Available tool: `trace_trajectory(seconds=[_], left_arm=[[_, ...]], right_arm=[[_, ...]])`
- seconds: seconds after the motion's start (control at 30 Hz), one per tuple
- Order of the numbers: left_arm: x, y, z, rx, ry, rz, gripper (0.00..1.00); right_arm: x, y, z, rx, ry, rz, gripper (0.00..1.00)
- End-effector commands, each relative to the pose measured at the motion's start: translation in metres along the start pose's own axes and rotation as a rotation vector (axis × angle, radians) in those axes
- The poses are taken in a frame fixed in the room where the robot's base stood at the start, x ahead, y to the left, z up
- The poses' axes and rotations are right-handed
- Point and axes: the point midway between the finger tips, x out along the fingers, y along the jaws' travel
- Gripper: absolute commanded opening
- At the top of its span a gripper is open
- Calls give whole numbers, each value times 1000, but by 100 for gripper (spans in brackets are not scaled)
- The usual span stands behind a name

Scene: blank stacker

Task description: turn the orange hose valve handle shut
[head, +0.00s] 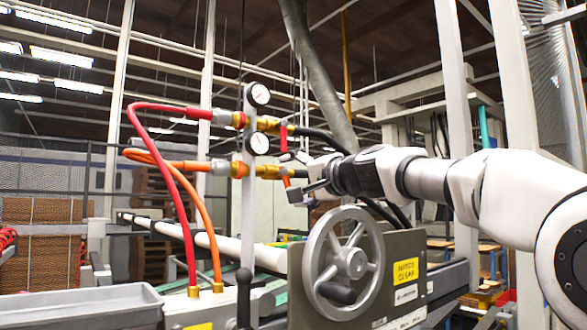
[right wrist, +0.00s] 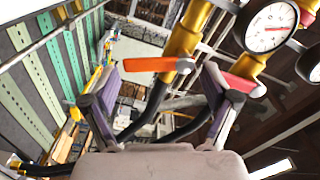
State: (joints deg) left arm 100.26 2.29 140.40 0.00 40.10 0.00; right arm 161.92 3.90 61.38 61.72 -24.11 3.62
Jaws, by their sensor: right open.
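The orange valve handle (right wrist: 152,64) is a flat lever on a brass valve body (right wrist: 188,30). In the right wrist view it lies across the gap between my fingers, its free end near the left fingertip. In the head view a small part of the orange handle (head: 286,181) shows beside the lower brass valve, at the end of the orange hose (head: 207,220); my gripper hides part of it. My right gripper (head: 297,176) is open around or just short of the handle; the right wrist view also shows its fingers (right wrist: 160,85) apart. My left gripper is out of view.
A red handle (right wrist: 243,85) on the upper valve is close to the right finger. Two gauges (head: 258,94) stand on the post beside the valves. A handwheel (head: 343,263) is below my gripper. Black hoses (head: 322,138) run behind it.

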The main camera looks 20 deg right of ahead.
Motion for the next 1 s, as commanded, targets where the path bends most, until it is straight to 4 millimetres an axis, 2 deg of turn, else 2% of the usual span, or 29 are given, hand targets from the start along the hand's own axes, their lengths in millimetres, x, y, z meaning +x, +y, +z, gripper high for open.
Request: trace_trajectory(seconds=[0.1,0.3,0.43,0.67,0.9,1.0], left_arm=[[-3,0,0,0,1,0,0],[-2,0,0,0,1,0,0],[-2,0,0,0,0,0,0],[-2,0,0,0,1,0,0],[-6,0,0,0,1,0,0],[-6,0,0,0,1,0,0]], right_arm=[[6,0,0,0,0,0,86],[6,1,0,0,0,-1,86],[6,0,0,0,0,-1,41],[6,0,1,44,1,-1,41],[6,-1,9,363,2,-3,41],[6,-1,11,416,2,-4,41]])
